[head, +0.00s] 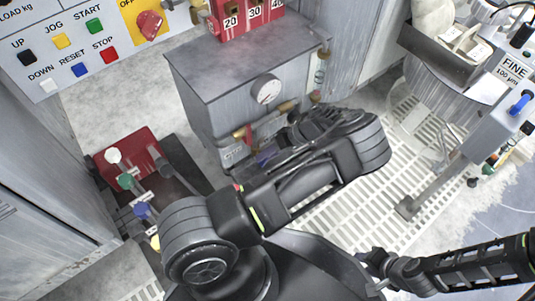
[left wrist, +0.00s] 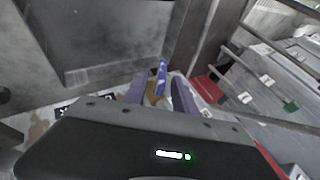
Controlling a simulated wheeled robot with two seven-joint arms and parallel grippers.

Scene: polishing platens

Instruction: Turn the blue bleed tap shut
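In the left wrist view the blue bleed tap (left wrist: 162,76) stands out between the two fingers of my left gripper (left wrist: 159,84), with a brass-coloured part just below it. The purple-tinted fingers are apart, with visible gaps to either side of the blue handle; contact cannot be told. In the head view my left gripper (head: 265,157) is low at the grey cabinet's front, pointing left, and is mostly covered by my own arm. The tap cannot be made out clearly there. My right arm enters at lower right; its gripper is not visible.
The grey cabinet (head: 235,75) with a round gauge (head: 266,89) stands behind the gripper. A red-handled valve (head: 243,134) is close by. Another blue lever (head: 520,102) is far right. Slatted grating (head: 335,222) covers the floor.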

